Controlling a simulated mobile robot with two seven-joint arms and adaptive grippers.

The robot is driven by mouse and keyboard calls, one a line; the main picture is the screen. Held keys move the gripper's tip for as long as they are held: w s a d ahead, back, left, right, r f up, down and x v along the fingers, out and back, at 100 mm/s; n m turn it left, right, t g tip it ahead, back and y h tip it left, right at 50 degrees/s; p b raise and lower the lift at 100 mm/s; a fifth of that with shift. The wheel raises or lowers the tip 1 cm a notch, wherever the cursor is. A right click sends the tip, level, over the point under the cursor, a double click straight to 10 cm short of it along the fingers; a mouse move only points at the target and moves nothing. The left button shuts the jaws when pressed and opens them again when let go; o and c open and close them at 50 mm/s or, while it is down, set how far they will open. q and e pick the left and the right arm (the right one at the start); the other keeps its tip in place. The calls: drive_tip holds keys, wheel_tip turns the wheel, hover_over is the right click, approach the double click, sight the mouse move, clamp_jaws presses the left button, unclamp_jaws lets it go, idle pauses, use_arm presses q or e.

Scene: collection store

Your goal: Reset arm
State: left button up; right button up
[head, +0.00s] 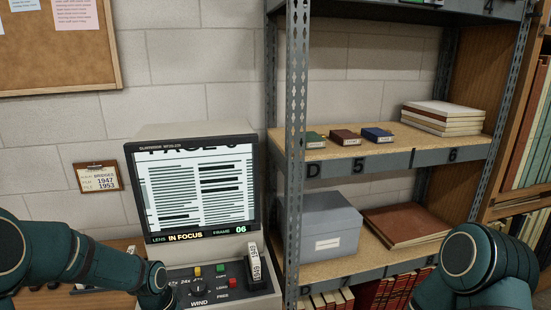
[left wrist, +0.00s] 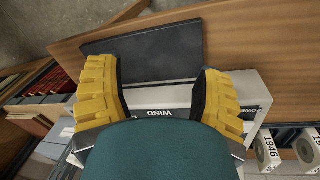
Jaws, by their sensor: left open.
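My left gripper (left wrist: 155,88) is open, its two yellow fingers spread wide in the left wrist view. No object is held between them. Behind and between the fingers are a dark flat panel and the grey film reader's body (left wrist: 255,88) with a "WIND" label. In the head view my left arm comes in from the left and ends at the reader (head: 135,240); its fingers do not show there. I cannot tell whether it touches the reader. My right arm (head: 475,275) is folded at the lower right, its gripper out of view.
The reader's lit screen (head: 195,185) says "IN FOCUS", frame 06. A metal shelf (head: 400,160) at right holds small boxed items, a grey box (head: 317,225) and a brown album (head: 405,224). White-labelled reels (left wrist: 268,150) lie at right in the wrist view.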

use_arm(q)
drive_tip(key=s+d+f+n+t+h, duration=0.1)
drive_tip(key=s+d+f+n, duration=0.2)
drive_tip(key=s+d+f, duration=1)
drive_tip(key=s+d, duration=0.1)
drive_tip(key=s, duration=0.2)
drive_tip(key=shift+n+h, duration=0.4)
idle(1.5)
